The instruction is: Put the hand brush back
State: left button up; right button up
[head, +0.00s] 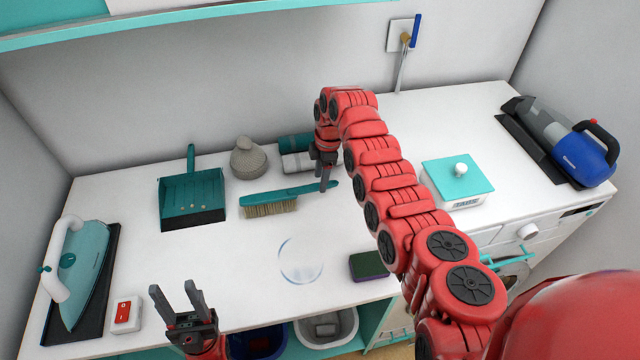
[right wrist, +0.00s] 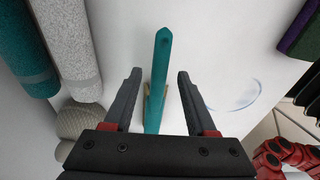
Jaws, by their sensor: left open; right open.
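The hand brush (head: 270,201), with a teal handle and tan bristles, lies on the white counter, its handle pointing right. My right gripper (head: 325,182) is over the handle end, open, pointing down. In the right wrist view the teal handle (right wrist: 160,75) runs between the two spread fingers (right wrist: 158,78), with a visible gap on both sides. Much of the bristle part is hidden there by my gripper. A teal dustpan (head: 190,195) lies on the counter just left of the brush. My left gripper (head: 174,290) is open and empty at the counter's front edge.
Rolled towels (head: 297,162) and a grey woven lidded pot (head: 248,158) stand behind the brush. A sponge (head: 369,266), a faint bluish ring (head: 301,281), an iron (head: 80,270) and a red switch (head: 126,314) are nearer. A teal-lidded box (head: 457,180) and handheld vacuum (head: 570,145) are right.

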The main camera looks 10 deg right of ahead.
notch_tip(320, 180, up, 9)
jog(key=d+b, duration=0.1)
jog(key=b, duration=0.2)
jog(key=shift+d, duration=0.15)
